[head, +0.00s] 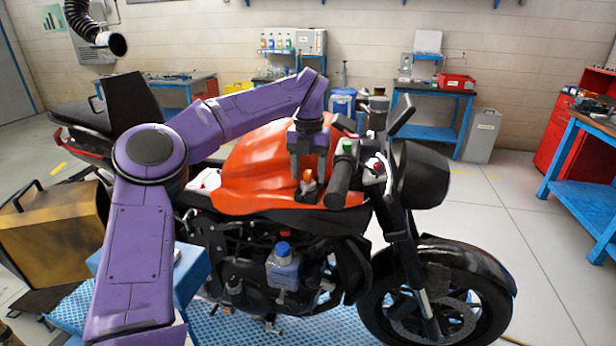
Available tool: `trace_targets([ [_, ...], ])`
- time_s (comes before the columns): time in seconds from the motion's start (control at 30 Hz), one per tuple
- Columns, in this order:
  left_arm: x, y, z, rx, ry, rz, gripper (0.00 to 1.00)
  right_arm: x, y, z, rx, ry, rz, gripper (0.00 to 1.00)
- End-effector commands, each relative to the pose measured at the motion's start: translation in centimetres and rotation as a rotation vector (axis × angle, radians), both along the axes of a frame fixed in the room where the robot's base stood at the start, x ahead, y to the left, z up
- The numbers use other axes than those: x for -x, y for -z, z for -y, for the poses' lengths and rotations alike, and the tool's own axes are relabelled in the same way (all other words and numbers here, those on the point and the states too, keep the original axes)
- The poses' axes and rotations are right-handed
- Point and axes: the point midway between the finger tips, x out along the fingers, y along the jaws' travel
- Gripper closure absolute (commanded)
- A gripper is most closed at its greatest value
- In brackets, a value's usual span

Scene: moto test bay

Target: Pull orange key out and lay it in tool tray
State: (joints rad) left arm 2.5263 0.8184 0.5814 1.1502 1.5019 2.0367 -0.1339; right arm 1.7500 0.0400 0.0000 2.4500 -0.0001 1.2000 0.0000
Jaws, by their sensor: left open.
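My right gripper is not in view. I cannot make out a tool tray; a blue stand (190,275) left of the motorcycle is partly hidden by my purple left arm.
The motorcycle (270,165) stands on a blue grid platform (345,325). Its handlebar grip (340,180) is close to my left gripper's right side. A blue-capped bottle (283,268) sits low on its side. Open floor lies right of the front wheel.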

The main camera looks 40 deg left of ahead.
Motion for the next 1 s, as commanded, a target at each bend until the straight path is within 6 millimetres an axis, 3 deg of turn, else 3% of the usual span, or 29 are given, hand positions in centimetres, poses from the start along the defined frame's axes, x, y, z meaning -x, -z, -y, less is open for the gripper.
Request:
trace_targets([
  [0.73,0.03,-0.01,-0.06,0.000,0.000,0.000,0.43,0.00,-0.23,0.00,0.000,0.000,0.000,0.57],
  [0.77,0.03,-0.01,-0.06,0.000,0.000,0.000,0.46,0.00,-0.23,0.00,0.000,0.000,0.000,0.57],
  [0.93,0.02,0.00,-0.07,0.000,0.000,0.000,1.00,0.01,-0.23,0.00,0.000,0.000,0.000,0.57],
  [1.0,0.02,0.00,-0.07,0.000,0.000,0.000,1.00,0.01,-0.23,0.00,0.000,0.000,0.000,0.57],
])
